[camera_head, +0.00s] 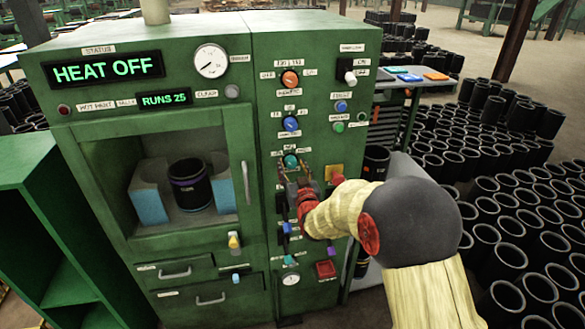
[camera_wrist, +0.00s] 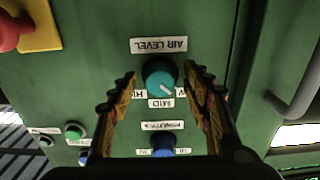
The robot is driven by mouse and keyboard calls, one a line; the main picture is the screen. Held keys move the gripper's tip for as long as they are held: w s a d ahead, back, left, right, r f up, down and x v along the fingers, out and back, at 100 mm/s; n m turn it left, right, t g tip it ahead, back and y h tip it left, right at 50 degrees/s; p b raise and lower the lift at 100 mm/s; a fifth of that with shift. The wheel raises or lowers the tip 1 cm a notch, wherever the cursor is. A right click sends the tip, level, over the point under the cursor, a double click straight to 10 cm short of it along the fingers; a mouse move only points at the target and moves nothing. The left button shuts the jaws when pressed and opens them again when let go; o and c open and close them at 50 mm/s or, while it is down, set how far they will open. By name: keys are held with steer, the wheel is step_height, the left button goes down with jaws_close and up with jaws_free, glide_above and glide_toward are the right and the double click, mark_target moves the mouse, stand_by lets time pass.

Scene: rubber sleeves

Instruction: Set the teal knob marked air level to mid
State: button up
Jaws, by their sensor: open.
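The teal knob (camera_wrist: 160,77) sits on the green panel in the wrist view, under an upside-down AIR LEVEL label (camera_wrist: 158,45). A MID label (camera_wrist: 161,103) is just below it and an HI label (camera_wrist: 138,93) is at its lower left. Its white pointer slants down and right, off to the right of MID. A label on the right is mostly hidden by a finger. My gripper (camera_wrist: 158,80) is open, with one finger on each side of the knob; contact cannot be told. In the head view the knob (camera_head: 291,160) shows just above my gripper (camera_head: 297,174).
A blue knob (camera_wrist: 162,146) lies below the teal one in the wrist view. A red button on a yellow plate (camera_head: 334,174) is to the right of my gripper. The oven's door handle (camera_head: 246,182) is on the left. Black sleeves (camera_head: 500,210) crowd the floor at right.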

steer(key=shift+c, duration=0.8)
steer(key=c, duration=1)
steer(key=shift+f+m+b, duration=0.15)
steer(key=shift+m+b, duration=0.15)
steer(key=shift+b, duration=0.15)
steer(key=m+b, duration=0.2)
steer(key=b, duration=0.1)
steer(key=shift+m, duration=0.4)
steer(key=m+b, duration=0.4)
steer(key=m, duration=0.1)
steer(key=shift+m, duration=0.3)
steer(key=o, duration=1.2)
steer(key=shift+c, duration=0.2)
